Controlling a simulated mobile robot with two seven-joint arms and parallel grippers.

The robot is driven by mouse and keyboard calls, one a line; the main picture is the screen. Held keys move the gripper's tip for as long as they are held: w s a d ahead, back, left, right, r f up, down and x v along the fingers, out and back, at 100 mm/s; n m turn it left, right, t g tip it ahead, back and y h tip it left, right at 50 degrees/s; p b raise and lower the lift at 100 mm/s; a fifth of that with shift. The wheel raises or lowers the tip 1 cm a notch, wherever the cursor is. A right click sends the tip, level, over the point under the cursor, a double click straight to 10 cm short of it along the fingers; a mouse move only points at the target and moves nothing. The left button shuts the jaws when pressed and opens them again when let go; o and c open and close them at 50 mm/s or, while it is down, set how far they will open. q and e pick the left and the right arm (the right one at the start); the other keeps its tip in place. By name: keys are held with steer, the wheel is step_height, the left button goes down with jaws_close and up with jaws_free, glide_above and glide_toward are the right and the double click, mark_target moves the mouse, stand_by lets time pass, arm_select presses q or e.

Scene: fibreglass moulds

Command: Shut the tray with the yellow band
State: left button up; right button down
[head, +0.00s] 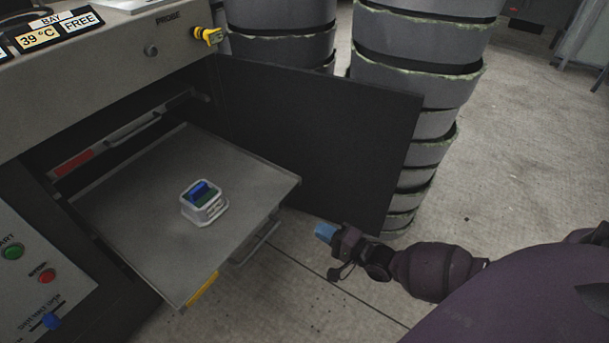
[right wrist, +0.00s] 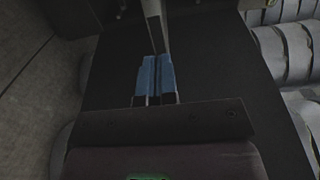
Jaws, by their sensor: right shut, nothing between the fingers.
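The grey tray (head: 140,200) with the yellow band (head: 202,290) on its front edge is pulled out of the machine's bay. A handle (head: 258,243) shows at its front side. A small white holder (head: 204,205) with a blue and a green piece stands on it. My right gripper (head: 325,232) has blue fingertips and is to the right of the tray's front edge, apart from it in the head view. In the right wrist view its fingers (right wrist: 155,78) are shut and empty, with a light grey bar (right wrist: 155,25) just beyond them. My left gripper is not in view.
The dark door (head: 320,140) stands open to the right of the tray. Stacks of grey moulds (head: 425,60) stand behind it. Inside the bay is another part with a red band (head: 73,163). A control panel (head: 30,270) is at the left. The floor at the right is clear.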

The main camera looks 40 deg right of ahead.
mark_target(276, 205)
steer(key=b+x, duration=0.1)
steer(key=x, duration=1.1)
steer(key=shift+f+b, duration=0.15)
steer(key=shift+b, duration=0.2)
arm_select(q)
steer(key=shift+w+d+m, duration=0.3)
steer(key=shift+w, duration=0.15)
arm_select(e)
steer(key=shift+w+a, duration=0.15)
steer(key=shift+w, duration=0.25)
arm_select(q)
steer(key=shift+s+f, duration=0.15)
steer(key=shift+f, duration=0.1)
arm_select(e)
steer(key=shift+w, duration=0.1)
